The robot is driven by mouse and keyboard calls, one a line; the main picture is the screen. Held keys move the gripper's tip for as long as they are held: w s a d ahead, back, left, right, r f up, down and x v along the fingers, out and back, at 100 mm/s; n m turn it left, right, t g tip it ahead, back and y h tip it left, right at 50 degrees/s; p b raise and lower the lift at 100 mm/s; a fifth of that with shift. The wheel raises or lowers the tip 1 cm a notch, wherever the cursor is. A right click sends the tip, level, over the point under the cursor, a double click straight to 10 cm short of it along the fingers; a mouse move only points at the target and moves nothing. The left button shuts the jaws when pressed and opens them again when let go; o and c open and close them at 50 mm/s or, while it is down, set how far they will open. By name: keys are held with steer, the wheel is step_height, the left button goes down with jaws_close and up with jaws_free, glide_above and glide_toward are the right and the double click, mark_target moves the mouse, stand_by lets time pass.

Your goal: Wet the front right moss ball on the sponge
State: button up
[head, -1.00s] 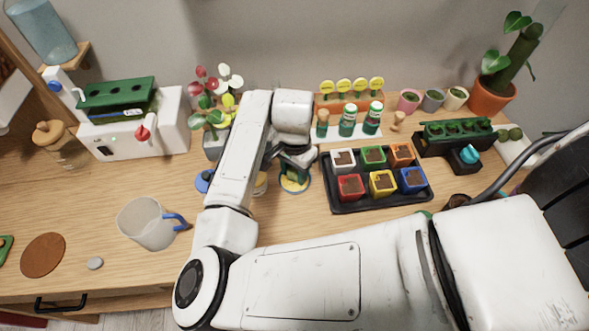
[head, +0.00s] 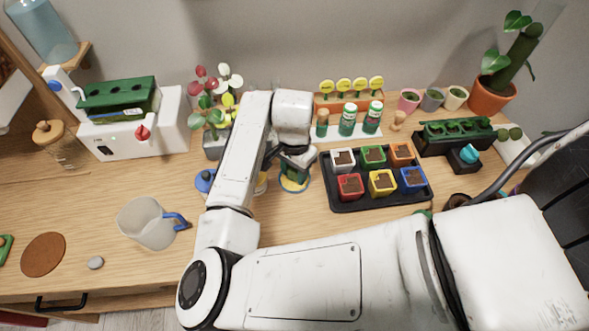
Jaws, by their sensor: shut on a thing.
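My gripper (head: 294,171) is over a round yellow sponge (head: 291,185) in a blue dish (head: 308,186), near the middle of the bench. It is shut on a small green thing, which looks like a moss ball. The fingers hide most of it, and I cannot tell whether it touches the sponge. Other green moss balls (head: 515,133) sit on a white tray (head: 513,152) at the right, partly hidden behind a dark curved bar.
A black tray (head: 385,201) of coloured pots stands just right of my gripper. Small bottles (head: 348,120) stand behind it. A clear jug (head: 147,222) with a blue handle and a potted flower (head: 214,145) are to the left.

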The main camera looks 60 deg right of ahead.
stand_by(0.3)
step_height(320, 180, up, 5)
steer(key=p, duration=0.4)
steer(key=shift+f, duration=0.15)
steer(key=shift+r+p, duration=0.6)
steer(key=shift+r, duration=0.5)
